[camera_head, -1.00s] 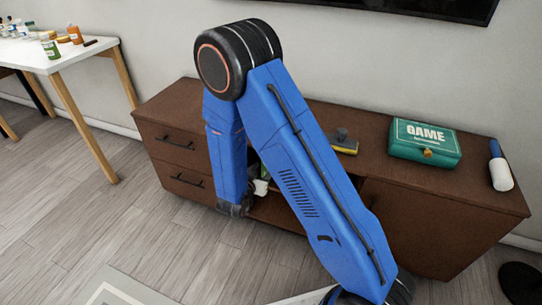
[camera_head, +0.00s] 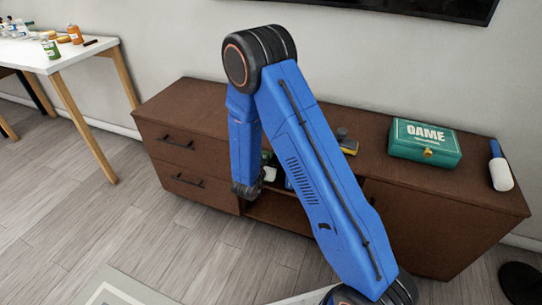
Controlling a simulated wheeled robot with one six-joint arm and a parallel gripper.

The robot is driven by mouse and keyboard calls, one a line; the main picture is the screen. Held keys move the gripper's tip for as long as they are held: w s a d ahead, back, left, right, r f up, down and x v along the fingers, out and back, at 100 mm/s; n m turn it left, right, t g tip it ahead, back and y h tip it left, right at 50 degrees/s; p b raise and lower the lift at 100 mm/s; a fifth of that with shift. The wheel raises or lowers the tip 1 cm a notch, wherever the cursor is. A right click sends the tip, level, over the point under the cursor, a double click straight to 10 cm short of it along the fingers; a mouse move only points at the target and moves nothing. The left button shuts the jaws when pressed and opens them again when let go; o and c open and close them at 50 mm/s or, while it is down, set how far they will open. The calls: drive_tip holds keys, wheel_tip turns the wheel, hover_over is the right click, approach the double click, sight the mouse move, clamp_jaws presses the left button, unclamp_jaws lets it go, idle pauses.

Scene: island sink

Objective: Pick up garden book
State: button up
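I cannot make out a garden book in this view. My arm's wrist (camera_head: 247,190) hangs in front of the open middle bay of the brown cabinet (camera_head: 200,105). The fingers of my gripper cannot be made out, so whether they are open or shut does not show. A small white and green patch (camera_head: 270,173) shows just right of the wrist, at the bay. I cannot tell what it is, or whether it touches my gripper. A bit of blue (camera_head: 288,184) shows beside it, largely covered by my arm.
On the cabinet top are a green GAME box (camera_head: 425,142), a white and blue bottle (camera_head: 500,170) and a partly covered yellow and grey item (camera_head: 348,145). A white table (camera_head: 75,55) with small bottles stands at left. The floor before the left drawers is clear.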

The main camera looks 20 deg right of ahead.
clamp_jaws()
drive_tip(key=shift+r, duration=0.15)
